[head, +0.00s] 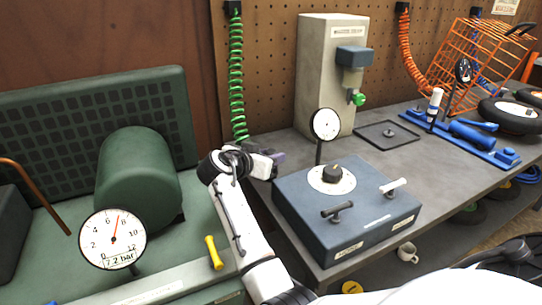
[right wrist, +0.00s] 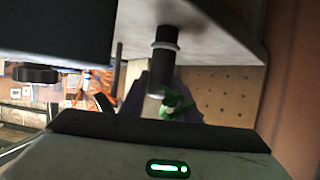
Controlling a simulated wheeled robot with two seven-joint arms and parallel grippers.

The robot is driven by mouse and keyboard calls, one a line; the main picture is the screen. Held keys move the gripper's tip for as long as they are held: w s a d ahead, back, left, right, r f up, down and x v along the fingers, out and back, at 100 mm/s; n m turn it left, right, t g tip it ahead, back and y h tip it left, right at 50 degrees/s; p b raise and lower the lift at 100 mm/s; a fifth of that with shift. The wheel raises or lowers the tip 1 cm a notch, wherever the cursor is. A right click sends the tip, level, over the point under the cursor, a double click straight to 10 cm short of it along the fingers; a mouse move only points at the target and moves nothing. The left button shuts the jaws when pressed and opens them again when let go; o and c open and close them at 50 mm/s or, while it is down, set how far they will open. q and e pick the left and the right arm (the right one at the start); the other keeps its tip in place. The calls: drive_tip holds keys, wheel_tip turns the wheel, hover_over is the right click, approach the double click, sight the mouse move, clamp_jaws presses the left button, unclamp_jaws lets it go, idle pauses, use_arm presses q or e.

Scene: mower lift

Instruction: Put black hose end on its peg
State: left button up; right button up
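My right gripper (head: 274,160) is beside the bench's left end in the head view, below the green coiled hose (head: 236,70). In the right wrist view, which looks upside down, a black hose end (right wrist: 164,48) with a pale collar stands between the two dark fingers (right wrist: 160,92). The fingers lie close on both sides of it and look shut on it. Some green hose (right wrist: 178,105) shows at the fingers. In the head view the gripper hides the hose end. I cannot make out its peg for certain. My left gripper is not in view.
A blue-grey box (head: 345,210) with a knob, levers and a gauge (head: 325,124) stands on the bench (head: 285,146) just right of the gripper. A beige dispenser (head: 328,75) stands behind. The green machine (head: 138,180) is at left. An orange coiled hose (head: 408,50) hangs farther right.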

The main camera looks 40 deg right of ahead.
drive_tip(key=o, duration=0.3)
drive_tip(key=shift+r, duration=0.1)
drive_tip(key=v, duration=1.2)
drive_tip(key=shift+b, duration=0.35)
